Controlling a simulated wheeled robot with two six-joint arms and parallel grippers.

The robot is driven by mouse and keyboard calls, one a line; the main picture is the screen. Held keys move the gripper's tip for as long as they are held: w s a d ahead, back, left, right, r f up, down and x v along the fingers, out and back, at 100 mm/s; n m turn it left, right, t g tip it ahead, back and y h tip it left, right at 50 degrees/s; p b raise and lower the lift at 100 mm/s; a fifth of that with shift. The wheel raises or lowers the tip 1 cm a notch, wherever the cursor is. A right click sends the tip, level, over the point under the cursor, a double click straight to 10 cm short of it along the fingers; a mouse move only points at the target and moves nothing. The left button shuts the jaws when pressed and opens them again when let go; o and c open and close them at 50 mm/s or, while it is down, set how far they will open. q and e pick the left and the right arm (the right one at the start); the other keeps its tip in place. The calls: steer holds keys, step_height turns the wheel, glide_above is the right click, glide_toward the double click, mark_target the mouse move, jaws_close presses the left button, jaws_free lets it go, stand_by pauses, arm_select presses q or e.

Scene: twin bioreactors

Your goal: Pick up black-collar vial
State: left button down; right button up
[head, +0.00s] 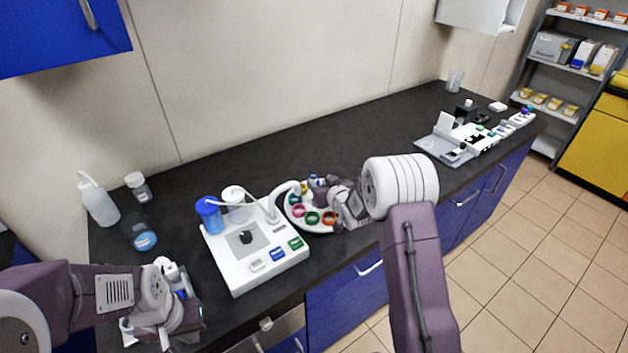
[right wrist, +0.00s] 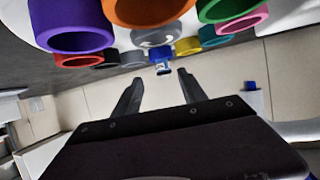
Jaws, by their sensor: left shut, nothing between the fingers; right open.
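A pale round tray (head: 318,227) with coloured ring collars stands on the dark bench, right of the white device. My right gripper (head: 323,183) is at the tray's right and far side, its fingers partly hidden by its own wrist. In the right wrist view the right gripper (right wrist: 160,76) is open, with nothing between its fingers. A small blue-and-white item (right wrist: 162,67) shows just beyond the fingertips. A dark collar (right wrist: 105,60) sits beside the red one; I cannot tell whether it holds a vial. My left gripper (head: 165,322) is shut and empty at the bench's front left.
The white device (head: 262,265) with a blue-lidded jar (head: 209,215) stands left of the tray. A squeeze bottle (head: 97,200) and glass jars stand at the far left. More equipment (head: 447,148) stands at the right. The bench between is clear.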

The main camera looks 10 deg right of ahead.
mark_target(315, 178)
steer(key=x, duration=0.4)
steer(key=shift+w+a, duration=0.1)
steer(key=shift+a, duration=0.25)
steer(key=shift+c, duration=0.6)
jaws_close()
step_height(315, 178, up, 10)
steer(key=shift+p, duration=0.45)
